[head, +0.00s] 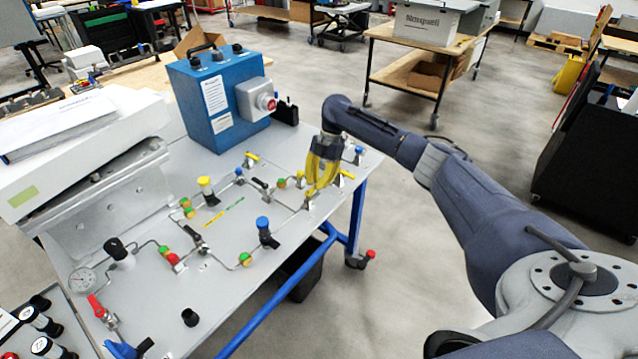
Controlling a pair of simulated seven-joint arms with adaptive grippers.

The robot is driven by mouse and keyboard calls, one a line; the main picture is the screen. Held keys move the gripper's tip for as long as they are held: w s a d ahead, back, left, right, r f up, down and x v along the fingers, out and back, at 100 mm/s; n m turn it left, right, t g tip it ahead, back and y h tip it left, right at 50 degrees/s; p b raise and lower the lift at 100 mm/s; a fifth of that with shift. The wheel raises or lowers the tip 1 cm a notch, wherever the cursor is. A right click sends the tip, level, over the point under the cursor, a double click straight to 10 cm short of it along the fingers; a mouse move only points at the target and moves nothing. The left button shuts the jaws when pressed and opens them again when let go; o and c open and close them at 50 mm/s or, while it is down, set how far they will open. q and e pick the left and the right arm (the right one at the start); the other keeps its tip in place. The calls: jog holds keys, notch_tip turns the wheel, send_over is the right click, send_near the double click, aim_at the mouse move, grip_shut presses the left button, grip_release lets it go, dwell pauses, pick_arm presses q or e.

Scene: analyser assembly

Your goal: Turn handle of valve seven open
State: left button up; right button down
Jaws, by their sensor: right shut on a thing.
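My right gripper (319,184), with yellow fingers, points down at the right part of the grey panel (215,265). It is shut on a small valve handle, which the fingers mostly hide. A metal fitting (309,201) shows just below the fingertips. No readable number shows which valve is seven, and I cannot tell how far the held handle is turned. Another valve with a yellow handle (346,175) is close to the right of the fingers, and one more yellow handle (252,157) is to the left. My left gripper is not in view.
A valve with a blue knob (263,224), a black-handled valve (260,183) and thin pipes rise left of the gripper. A gauge (84,279) and red handle (96,305) are at lower left.

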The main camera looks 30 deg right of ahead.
jog(key=shift+a, duration=0.1)
dwell(0.3)
jog(key=c, duration=1.4)
grip_release()
jog(key=v, duration=1.2)
jog(key=shift+w, duration=0.15)
